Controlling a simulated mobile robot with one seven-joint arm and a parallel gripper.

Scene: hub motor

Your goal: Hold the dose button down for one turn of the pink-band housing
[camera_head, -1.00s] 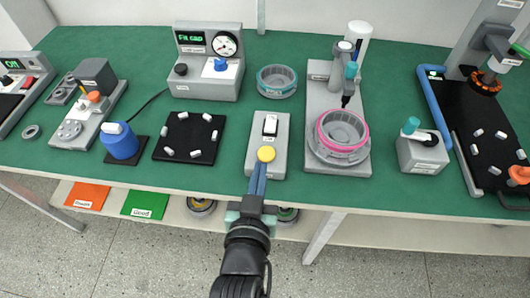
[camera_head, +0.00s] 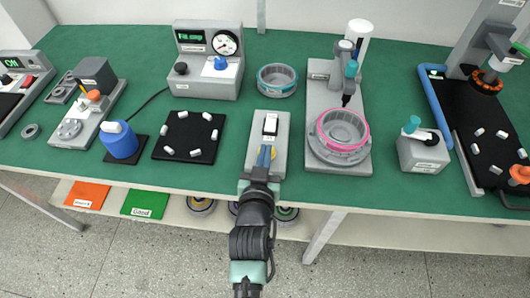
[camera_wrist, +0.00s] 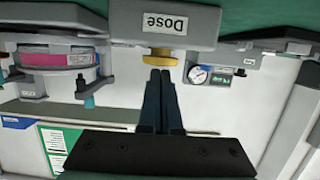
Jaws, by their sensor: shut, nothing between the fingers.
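The dose button is a yellow disc (camera_wrist: 160,54) on the grey box labelled Dose (camera_wrist: 205,18); this box (camera_head: 281,135) stands at the table's front edge in the head view. My gripper (camera_head: 265,155) is shut and empty, its blue-grey fingers over the button and hiding most of it. In the wrist view my fingertips (camera_wrist: 160,75) are right at the button's face; I cannot tell whether they touch or press it. The pink-band housing (camera_head: 342,130) sits on the round holder of the grey stand, right of the Dose box, under a dispenser nozzle.
A teal-banded ring (camera_head: 277,80) lies behind the Dose box. A gauge box (camera_head: 206,75) and a black pad (camera_head: 189,137) with white pieces are to the left. A grey box with a teal-knobbed crank (camera_head: 424,152) stands right of the stand. Green table shows between them.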

